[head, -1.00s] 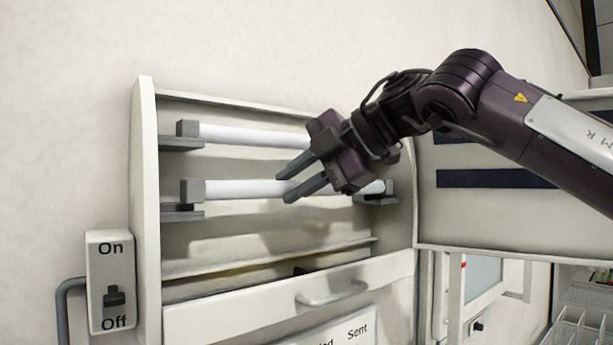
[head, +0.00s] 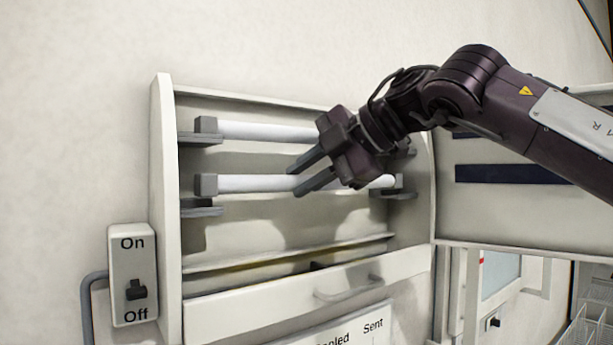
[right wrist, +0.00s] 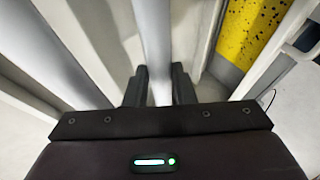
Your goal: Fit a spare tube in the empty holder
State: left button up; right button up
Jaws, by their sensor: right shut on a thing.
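My right gripper (head: 312,174) is shut on the lower white tube (head: 250,184), which lies level across the open cabinet. The tube's grey left end cap (head: 205,185) is just above the lower left bracket (head: 200,207); I cannot tell whether they touch. Its right end is by the lower right bracket (head: 392,190), partly behind my gripper. An upper white tube (head: 265,132) lies at the upper left bracket (head: 200,139); its right end is hidden by my arm. In the right wrist view the held tube (right wrist: 156,40) runs between the two fingers (right wrist: 158,88). My left gripper is out of view.
The cabinet's left side wall (head: 164,200) stands close to the tube ends. Below are a drawer front with a handle (head: 348,289) and, at left, an On/Off switch (head: 135,290). A yellow, black-specked surface (right wrist: 250,30) shows in the right wrist view.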

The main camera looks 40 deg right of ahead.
jog(key=shift+f+b, duration=0.45)
jog(key=shift+f, duration=0.25)
dwell(0.3)
jog(key=o, duration=0.9)
jog(key=shift+c, duration=0.2)
jog(key=b+v, duration=0.2)
jog(key=v, duration=0.6)
jog(key=shift+w+f, duration=0.1)
jog(key=shift+f, duration=0.05)
